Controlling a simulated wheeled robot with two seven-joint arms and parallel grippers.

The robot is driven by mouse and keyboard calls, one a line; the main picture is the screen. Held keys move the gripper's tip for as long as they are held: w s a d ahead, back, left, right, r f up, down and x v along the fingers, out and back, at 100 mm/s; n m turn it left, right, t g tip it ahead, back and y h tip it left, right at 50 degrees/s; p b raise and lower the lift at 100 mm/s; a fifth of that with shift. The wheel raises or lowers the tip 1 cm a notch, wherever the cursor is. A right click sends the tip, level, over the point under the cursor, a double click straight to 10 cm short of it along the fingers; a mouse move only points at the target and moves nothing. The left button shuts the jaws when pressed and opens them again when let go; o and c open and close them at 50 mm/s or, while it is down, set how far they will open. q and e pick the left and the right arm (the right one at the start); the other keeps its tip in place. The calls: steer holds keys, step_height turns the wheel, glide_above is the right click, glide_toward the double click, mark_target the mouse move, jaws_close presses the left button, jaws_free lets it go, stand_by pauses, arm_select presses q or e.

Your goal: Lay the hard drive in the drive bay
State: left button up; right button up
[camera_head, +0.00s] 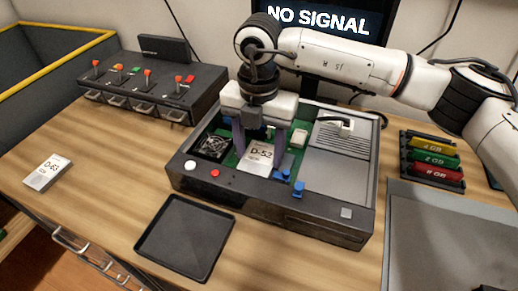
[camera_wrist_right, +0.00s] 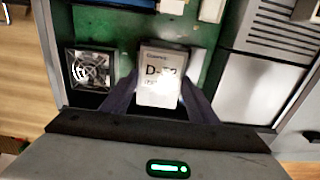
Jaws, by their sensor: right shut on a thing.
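A white hard drive labelled D-52 (camera_head: 259,156) is between the fingers of my right gripper (camera_head: 258,160), which is shut on it. The drive is over the green board area inside the open computer case (camera_head: 270,218), right of the fan. The wrist view shows the drive (camera_wrist_right: 161,80) with its label facing up and a dark finger on each side. Whether it touches the case floor is unclear. No separate drive bay can be made out; the gripper and drive cover that spot. Another drive labelled D-63 (camera_head: 48,172) lies on the table at the left. My left gripper is not in view.
An empty black tray (camera_head: 186,237) lies in front of the case. A switch box (camera_head: 150,92) stands at the back left, and a rack of coloured modules (camera_head: 433,160) at the right.

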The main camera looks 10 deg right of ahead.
steer(key=shift+f, duration=0.3)
stand_by(0.4)
steer(key=o, duration=1.6)
steer(key=shift+r, duration=0.1)
steer(key=shift+r+p, duration=2.15)
steer(key=shift+r, duration=1.75)
